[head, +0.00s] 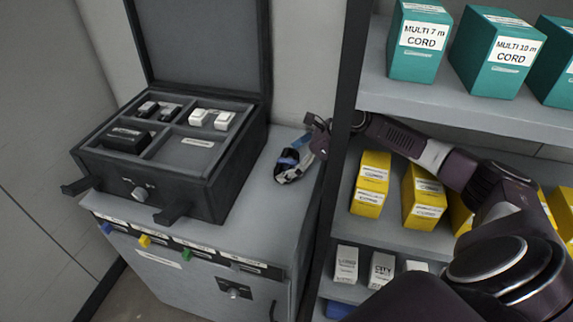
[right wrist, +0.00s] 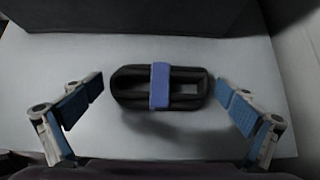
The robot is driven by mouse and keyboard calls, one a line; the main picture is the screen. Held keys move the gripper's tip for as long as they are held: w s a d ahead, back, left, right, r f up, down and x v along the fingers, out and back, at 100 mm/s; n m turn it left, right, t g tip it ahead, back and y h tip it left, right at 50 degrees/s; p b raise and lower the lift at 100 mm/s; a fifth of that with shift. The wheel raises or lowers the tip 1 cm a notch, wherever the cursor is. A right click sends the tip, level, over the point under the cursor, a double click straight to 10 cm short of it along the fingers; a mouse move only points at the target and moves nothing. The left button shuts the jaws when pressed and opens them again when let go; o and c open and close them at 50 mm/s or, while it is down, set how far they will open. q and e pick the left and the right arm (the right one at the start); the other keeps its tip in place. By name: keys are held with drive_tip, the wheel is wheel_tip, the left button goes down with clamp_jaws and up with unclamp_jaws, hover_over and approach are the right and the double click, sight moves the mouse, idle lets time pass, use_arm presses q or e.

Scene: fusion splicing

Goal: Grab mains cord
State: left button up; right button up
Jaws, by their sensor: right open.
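A black coiled cord bundle with a blue strap around its middle, which I take as the mains cord (right wrist: 128,98), lies on the light grey cabinet top in the right wrist view. In the head view the cord (head: 287,160) is small and partly covered by my right gripper, to the right of the black case. My right gripper (right wrist: 161,90) is open, with one blue-padded finger on each side of the bundle and a gap to it on both sides. Neither finger visibly touches it. My left gripper is not in view.
An open black case (head: 205,185) with compartments stands on the cabinet (head: 262,205), left of the cord. A dark shelf upright (head: 343,130) stands close on the right. The shelves hold teal boxes (head: 497,60), yellow boxes (head: 370,182) and white boxes (head: 382,268).

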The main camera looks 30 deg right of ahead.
drive_tip(key=shift+w+a+f, duration=0.1)
drive_tip(key=shift+w+f, duration=0.1)
drive_tip(key=shift+f, duration=0.05)
drive_tip(key=shift+c, duration=0.6)
drive_tip(key=c, duration=1)
